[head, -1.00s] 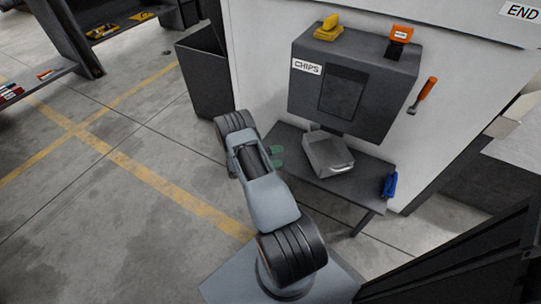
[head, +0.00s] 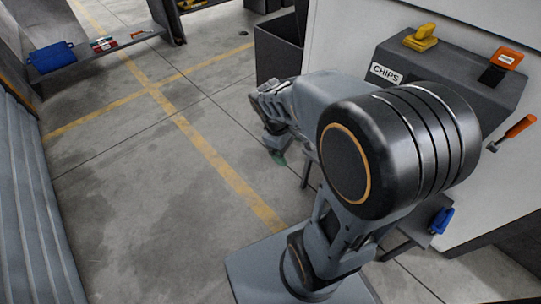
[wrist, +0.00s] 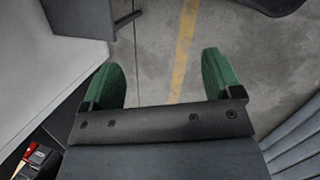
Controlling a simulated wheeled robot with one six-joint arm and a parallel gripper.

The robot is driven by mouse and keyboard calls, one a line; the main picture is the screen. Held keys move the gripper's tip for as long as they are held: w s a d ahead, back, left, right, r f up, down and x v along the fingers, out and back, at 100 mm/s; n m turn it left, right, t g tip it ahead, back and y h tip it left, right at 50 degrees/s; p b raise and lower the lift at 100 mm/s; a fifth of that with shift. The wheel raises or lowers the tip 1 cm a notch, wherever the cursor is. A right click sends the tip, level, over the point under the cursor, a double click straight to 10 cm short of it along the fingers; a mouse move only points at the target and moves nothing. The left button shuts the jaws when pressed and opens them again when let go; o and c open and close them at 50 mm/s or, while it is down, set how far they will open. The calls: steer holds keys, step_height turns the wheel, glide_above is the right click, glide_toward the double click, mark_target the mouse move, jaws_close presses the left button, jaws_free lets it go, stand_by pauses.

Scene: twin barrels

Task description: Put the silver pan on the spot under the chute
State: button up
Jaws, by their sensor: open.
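My gripper (head: 279,152) hangs over the floor left of the chips machine in the head view. In the wrist view my gripper (wrist: 163,78) has its two green fingers wide apart, with only bare floor between them. The grey chute box (head: 445,62) labelled CHIPS is at the right, its lower part hidden by my arm. Only a corner of the dark shelf under it (head: 413,226) shows. The silver pan is hidden in the head view behind my arm, and I do not see it in the wrist view.
A blue item (head: 441,220) hangs at the shelf's edge. A dark bin (head: 279,52) stands left of the machine. The floor with yellow lines (head: 190,130) is clear.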

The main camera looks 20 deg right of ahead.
steer(key=s+a+r+m+t+y, duration=0.3)
steer(key=a+m+t, duration=0.1)
steer(key=a+m, duration=0.2)
steer(key=shift+s+a+r, duration=0.25)
steer(key=shift+a+r, duration=0.1)
steer(key=shift+a, duration=0.2)
